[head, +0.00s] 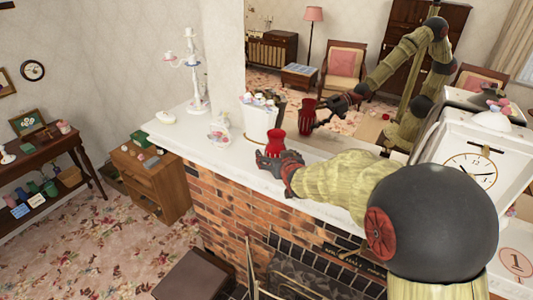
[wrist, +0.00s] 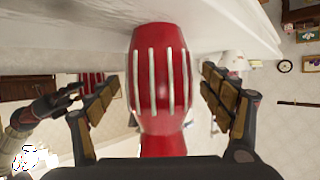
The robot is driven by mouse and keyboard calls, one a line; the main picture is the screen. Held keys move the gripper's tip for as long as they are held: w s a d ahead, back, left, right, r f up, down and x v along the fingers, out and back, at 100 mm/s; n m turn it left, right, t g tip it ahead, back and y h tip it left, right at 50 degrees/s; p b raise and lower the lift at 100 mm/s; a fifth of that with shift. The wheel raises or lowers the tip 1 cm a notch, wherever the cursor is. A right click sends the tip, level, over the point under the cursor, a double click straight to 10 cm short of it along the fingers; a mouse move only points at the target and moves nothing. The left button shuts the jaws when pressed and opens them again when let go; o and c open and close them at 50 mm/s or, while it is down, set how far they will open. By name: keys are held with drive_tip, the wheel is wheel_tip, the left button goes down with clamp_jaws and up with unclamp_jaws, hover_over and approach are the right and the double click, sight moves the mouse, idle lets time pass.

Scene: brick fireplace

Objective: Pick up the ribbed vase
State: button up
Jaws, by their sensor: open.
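The ribbed vase (head: 275,143) is red and stands upright on the white mantel shelf (head: 235,160). In the wrist view the ribbed vase (wrist: 158,75) shows pale vertical ribs and appears upside down, against the shelf at the top. My gripper (head: 268,160) is at the vase, on its near side in the head view, and hides its lower part. In the wrist view my gripper (wrist: 160,95) is open, one finger on each side of the vase. Gaps show between both fingers and the vase body.
A mirror (head: 345,75) behind the shelf reflects my arm and the vase. A white planter (head: 259,115), a floral ornament (head: 219,132) and a candelabra (head: 196,75) stand farther left on the shelf. A white clock (head: 472,165) stands at the right.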

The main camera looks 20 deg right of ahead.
drive_tip(key=shift+p+x, duration=0.5)
drive_tip(key=shift+x, duration=1.75)
drive_tip(key=shift+w+r, duration=0.1)
drive_tip(key=shift+r, duration=0.1)
drive_tip(key=c, duration=0.3)
drive_tip(key=c, duration=1.5)
drive_tip(key=shift+r, duration=0.1)
